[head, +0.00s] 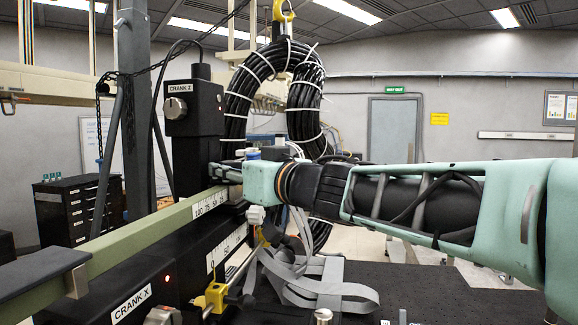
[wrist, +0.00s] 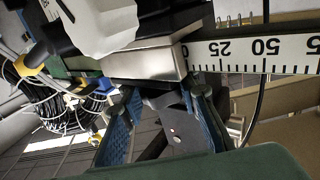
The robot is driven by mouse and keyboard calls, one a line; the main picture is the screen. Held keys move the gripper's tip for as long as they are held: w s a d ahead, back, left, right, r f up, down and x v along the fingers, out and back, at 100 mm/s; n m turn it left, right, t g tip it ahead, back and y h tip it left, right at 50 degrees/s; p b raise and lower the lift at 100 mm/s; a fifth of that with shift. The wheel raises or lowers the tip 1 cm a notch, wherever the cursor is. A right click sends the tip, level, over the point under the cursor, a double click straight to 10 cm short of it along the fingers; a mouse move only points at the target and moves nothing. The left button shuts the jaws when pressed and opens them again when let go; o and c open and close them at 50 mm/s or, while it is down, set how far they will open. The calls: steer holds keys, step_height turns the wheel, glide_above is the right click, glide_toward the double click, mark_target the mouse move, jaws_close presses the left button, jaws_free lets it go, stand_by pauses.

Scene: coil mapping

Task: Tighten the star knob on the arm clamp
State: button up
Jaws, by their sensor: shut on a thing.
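My gripper (head: 228,172) reaches in from the right to the scaled pale green beam (head: 150,232), beside the black upright column. In the wrist view its two blue-grey fingers (wrist: 162,98) stand on either side of a dark part, which I take for the star knob (wrist: 168,103), just under a silver clamp block (wrist: 155,61). The fingers are shut on this part. Its outline is mostly hidden between the fingers, so its lobes and how far it is turned cannot be seen. In the head view the fingers and wrist hide the knob.
The black column carries the CRANK Z box (head: 192,107). A black cable coil (head: 240,100) hangs from a yellow hook behind my wrist. Grey straps (head: 325,290) and a yellow block (head: 215,296) lie below. The black table (head: 430,290) at right is mostly clear.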

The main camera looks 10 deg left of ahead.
steer(key=shift+f+m+t+h+b, duration=0.2)
steer(key=shift+m+t+h+b, duration=0.65)
steer(key=shift+b, duration=0.35)
steer(key=shift+t+h+b, duration=0.25)
steer(key=shift+b, duration=0.25)
steer(key=shift+r+m+t+h+b, duration=0.15)
steer(key=shift+m+t+h+b, duration=0.15)
steer(key=shift+m+h+b, duration=0.15)
steer(key=o, duration=1.2)
steer(key=shift+v, duration=4)
